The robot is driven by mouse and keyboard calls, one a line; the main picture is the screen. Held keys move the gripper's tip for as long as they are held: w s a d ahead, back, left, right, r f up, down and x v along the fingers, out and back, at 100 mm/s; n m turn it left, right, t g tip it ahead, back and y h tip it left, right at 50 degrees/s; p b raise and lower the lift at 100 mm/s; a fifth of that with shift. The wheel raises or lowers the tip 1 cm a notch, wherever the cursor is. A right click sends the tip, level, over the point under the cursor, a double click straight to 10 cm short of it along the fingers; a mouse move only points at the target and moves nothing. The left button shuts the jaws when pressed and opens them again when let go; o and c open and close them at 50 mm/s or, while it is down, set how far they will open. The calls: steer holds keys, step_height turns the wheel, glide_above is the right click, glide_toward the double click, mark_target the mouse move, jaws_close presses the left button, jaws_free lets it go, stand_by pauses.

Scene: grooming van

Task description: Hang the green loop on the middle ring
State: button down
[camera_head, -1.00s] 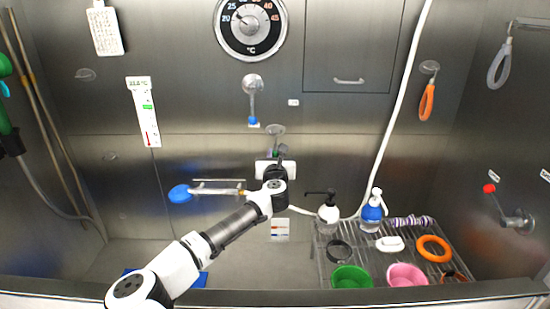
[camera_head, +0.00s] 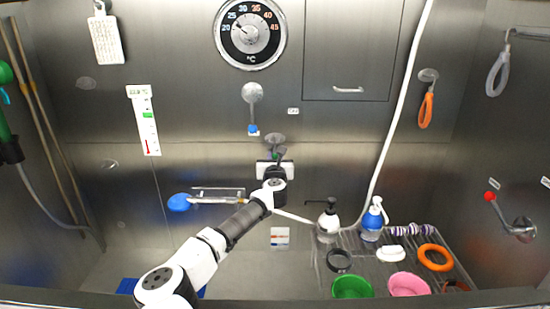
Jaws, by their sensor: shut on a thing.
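My gripper (camera_head: 275,164) is at the back steel wall, at the end of my white and black arm. Its fingers are small and mostly hidden behind the wrist.
An orange loop (camera_head: 426,110) hangs on the right of the back wall and a grey loop (camera_head: 497,74) on the right wall. A blue-tipped lever (camera_head: 252,112) is above my gripper. A blue round brush (camera_head: 180,202) is left. A wire rack (camera_head: 325,271) holds bottles and bowls at lower right.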

steer(key=shift+f, duration=0.2)
steer(key=c, duration=1.2)
jaws_free()
